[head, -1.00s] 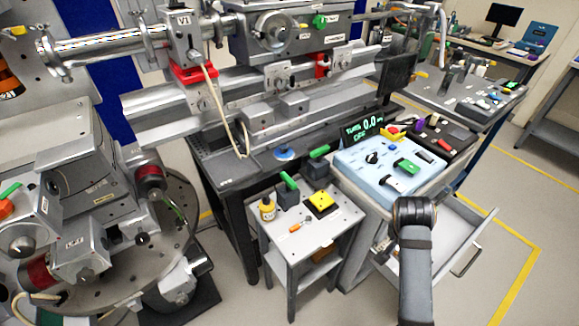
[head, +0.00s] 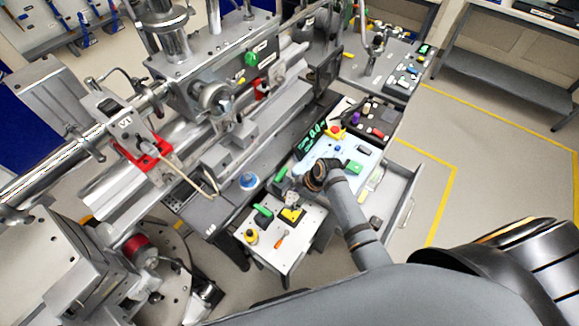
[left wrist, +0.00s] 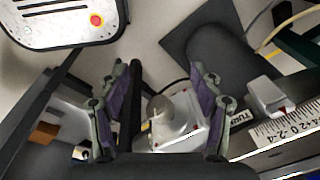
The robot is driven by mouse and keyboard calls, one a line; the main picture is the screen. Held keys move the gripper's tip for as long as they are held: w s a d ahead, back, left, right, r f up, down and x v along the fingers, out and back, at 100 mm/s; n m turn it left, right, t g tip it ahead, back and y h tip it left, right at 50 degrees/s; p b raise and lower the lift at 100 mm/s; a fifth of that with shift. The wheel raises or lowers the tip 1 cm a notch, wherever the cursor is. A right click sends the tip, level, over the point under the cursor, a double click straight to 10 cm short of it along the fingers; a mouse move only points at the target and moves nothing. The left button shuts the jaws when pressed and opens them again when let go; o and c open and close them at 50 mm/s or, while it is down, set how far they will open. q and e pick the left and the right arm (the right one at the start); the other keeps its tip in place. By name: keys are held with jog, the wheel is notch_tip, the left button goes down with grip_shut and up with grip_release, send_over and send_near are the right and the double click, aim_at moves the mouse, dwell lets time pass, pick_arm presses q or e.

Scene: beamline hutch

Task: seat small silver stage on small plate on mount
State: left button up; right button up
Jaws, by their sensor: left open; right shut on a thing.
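My right gripper (head: 313,179) reaches in from the right over the blue-topped drawer unit. Its fingers and what they hold are hidden behind the wrist. My left gripper (left wrist: 157,95) is open in the left wrist view, its purple-lined fingers wide apart. A silver-grey part with a round face (left wrist: 168,120) shows beyond them, apparently not gripped. I cannot pick out the small silver stage, the small plate or the mount with certainty.
A small side table (head: 278,250) carries green-handled, yellow and orange items. An open drawer (head: 400,190) projects at the right. A blue round part (head: 248,181) sits on the dark bench edge. A ruler scale (left wrist: 285,132) lies right of my left fingers. Floor at right is clear.

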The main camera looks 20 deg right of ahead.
jog(key=shift+w+a+r+n, duration=0.15)
jog(key=shift+a+r+n, duration=0.1)
jog(key=shift+r+n, duration=0.2)
jog(key=shift+s+a+f, duration=0.1)
jog(key=shift+s+f, duration=0.1)
jog(key=shift+f, duration=0.05)
jog(key=shift+f+b, duration=0.25)
jog(key=shift+b, duration=0.15)
notch_tip(320, 180, down, 5)
jog(key=b, duration=0.5)
jog(key=shift+f+b, duration=0.1)
jog(key=shift+b, duration=0.2)
jog(key=shift+w+f+b, duration=0.1)
jog(key=shift+f+b, duration=0.3)
jog(key=shift+b, duration=0.1)
pick_arm(q)
notch_tip(320, 180, down, 6)
jog(key=shift+s+d, duration=0.2)
jog(key=shift+d, duration=0.15)
jog(key=shift+s, duration=0.1)
jog(key=shift+f, duration=0.2)
pick_arm(e)
jog(key=shift+f, duration=0.15)
